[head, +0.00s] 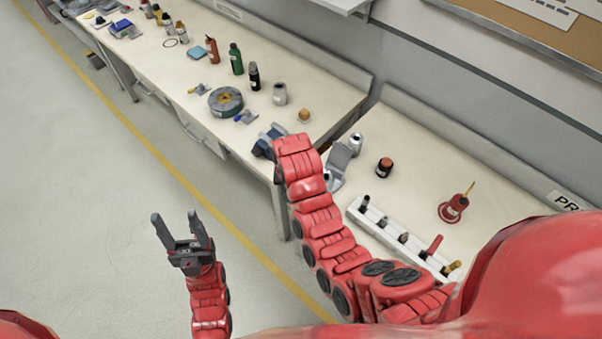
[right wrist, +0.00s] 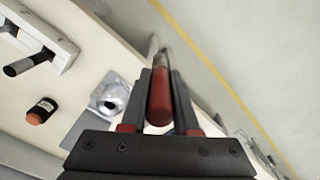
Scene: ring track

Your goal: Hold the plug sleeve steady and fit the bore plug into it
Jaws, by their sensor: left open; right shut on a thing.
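My right gripper (right wrist: 160,82) is shut on a red-handled thing (right wrist: 159,104) with a thin grey front part. It may be the bore plug, but its far end is small and partly hidden between the fingers. In the head view my right gripper (head: 267,141) is at the near edge of the bench, mostly behind my red arm, and what it holds is hidden. My left gripper (head: 175,220) is open and empty over the floor, left of the benches and well apart from the right one. I cannot pick out the plug sleeve for certain.
A white rack (head: 376,225) with several tools stands on the near bench.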

